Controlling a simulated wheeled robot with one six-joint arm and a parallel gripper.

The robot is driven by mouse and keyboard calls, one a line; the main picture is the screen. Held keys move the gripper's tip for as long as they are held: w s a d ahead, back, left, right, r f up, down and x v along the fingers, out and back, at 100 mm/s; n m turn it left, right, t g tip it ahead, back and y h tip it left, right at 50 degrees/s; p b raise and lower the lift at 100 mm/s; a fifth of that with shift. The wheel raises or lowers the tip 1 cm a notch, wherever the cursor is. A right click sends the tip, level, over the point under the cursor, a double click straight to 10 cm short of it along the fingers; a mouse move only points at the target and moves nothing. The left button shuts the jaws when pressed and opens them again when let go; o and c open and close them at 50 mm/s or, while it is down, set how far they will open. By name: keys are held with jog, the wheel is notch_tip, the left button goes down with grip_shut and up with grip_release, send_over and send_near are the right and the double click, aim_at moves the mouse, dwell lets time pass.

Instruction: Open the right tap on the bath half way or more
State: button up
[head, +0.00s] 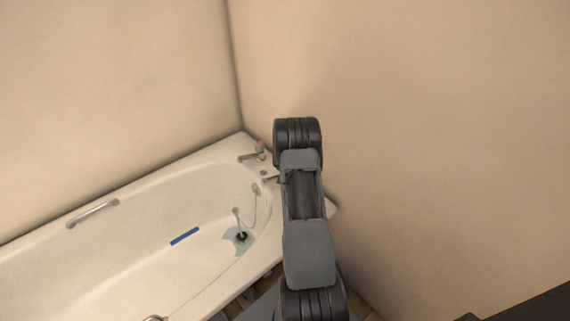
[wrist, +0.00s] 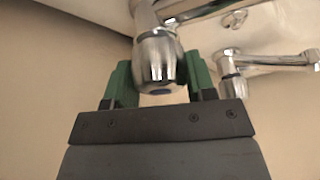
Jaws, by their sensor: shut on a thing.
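In the wrist view, my gripper (wrist: 159,74) has its two green fingers on either side of a chrome tap handle (wrist: 157,55) with a blue cap. It is shut on this handle. In the head view, this right tap shows only its spout (head: 271,180) at the bath's near right corner. My arm hides its handle and my gripper there.
The white bath (head: 130,210) runs along the left wall. The right wall (head: 450,150) is close beside my arm. A dark edge (head: 530,305) shows at lower right.

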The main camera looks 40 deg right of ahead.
jog(key=n+b, duration=0.1)
jog(key=n+y+b, duration=0.1)
jog(key=shift+f+n+t, duration=0.3)
jog(key=shift+n, duration=0.1)
jog(key=n+y+b, duration=0.1)
jog(key=n+b, duration=0.3)
jog(key=b, duration=0.3)
jog(key=shift+n+y, duration=0.3)
jog(key=shift+y, duration=0.1)
jog(key=n+y+b, duration=0.1)
jog(key=n+b, duration=0.2)
jog(key=shift+r+n, duration=0.15)
jog(key=shift+n, duration=0.15)
jog(key=shift+r+n+y+b, duration=0.1)
jog(key=shift+n+y+b, duration=0.5)
jog(key=shift+n, duration=1.2)
jog(key=shift+y, duration=0.3)
jog(key=o, duration=0.9)
jog(key=shift+r, duration=0.15)
